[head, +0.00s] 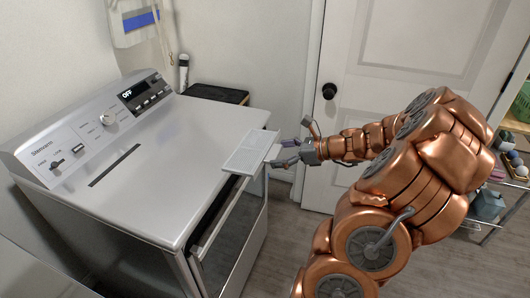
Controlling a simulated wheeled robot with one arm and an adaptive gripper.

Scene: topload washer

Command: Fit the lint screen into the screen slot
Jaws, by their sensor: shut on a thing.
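The lint screen (248,152) is a flat, pale panel with a fine mesh-like face. My gripper (278,158) is shut on its right end, and the panel lies about flat at the right edge of the washer top. I cannot tell whether the panel touches the top or hovers above it. The screen slot (115,165) is a narrow dark slit in the washer top, left of the panel and near the control console. Nothing shows in the slot, and my gripper is well to its right.
The washer's white top (180,150) is clear between panel and slot. The control console (95,125) with knob and display rises behind the slot. A front door or drawer (232,240) stands ajar below the panel. A dark-topped box (215,93) stands beyond the washer.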

